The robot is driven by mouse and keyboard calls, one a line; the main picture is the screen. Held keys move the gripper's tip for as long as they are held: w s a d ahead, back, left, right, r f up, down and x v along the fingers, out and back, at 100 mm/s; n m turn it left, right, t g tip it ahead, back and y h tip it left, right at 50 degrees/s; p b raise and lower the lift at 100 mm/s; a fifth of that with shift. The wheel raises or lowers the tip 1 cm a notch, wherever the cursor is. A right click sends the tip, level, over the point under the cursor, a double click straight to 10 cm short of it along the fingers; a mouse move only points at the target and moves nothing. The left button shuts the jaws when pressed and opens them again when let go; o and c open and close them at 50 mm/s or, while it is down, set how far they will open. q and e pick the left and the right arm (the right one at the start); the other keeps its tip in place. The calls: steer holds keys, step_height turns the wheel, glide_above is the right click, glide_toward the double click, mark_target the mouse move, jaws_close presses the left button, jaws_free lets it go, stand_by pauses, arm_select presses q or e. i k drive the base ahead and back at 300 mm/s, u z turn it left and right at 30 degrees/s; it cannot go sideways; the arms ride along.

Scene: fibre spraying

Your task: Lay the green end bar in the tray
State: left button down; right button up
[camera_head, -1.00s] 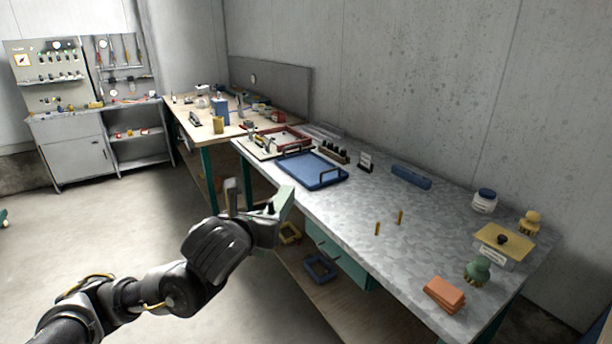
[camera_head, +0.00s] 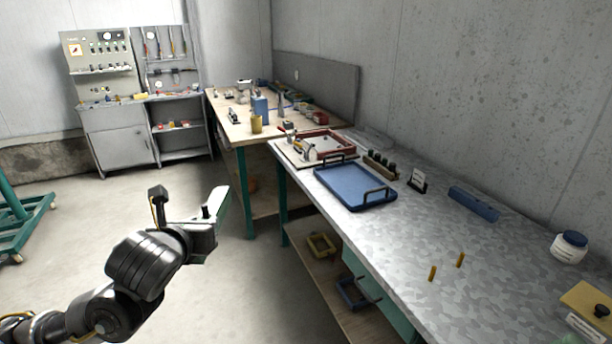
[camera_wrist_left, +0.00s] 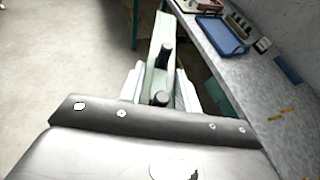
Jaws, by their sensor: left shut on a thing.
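My left gripper (camera_head: 207,228) is shut on the pale green end bar (camera_head: 222,206), held in the air over the floor, to the left of the metal bench. The bar also shows in the left wrist view (camera_wrist_left: 158,54), with dark round pegs on it, pointing away from the gripper (camera_wrist_left: 160,92). The blue tray (camera_head: 352,184) with two dark handles lies flat on the far part of the bench, apart from the bar, to its right. It shows at the upper right in the left wrist view (camera_wrist_left: 224,32). My right gripper is not in view.
The metal bench (camera_head: 420,230) carries two yellow pegs (camera_head: 446,266), a blue block (camera_head: 473,204), a white jar (camera_head: 569,247) and a yellow-lidded box (camera_head: 592,305). A red frame (camera_head: 327,143) lies behind the tray. Open floor surrounds my left arm.

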mark_target(360, 190)
steer(key=u, duration=0.15)
steer(key=i, duration=0.9)
steer(key=z, duration=0.75)
steer(key=i, duration=0.65)
steer(key=z, duration=0.55)
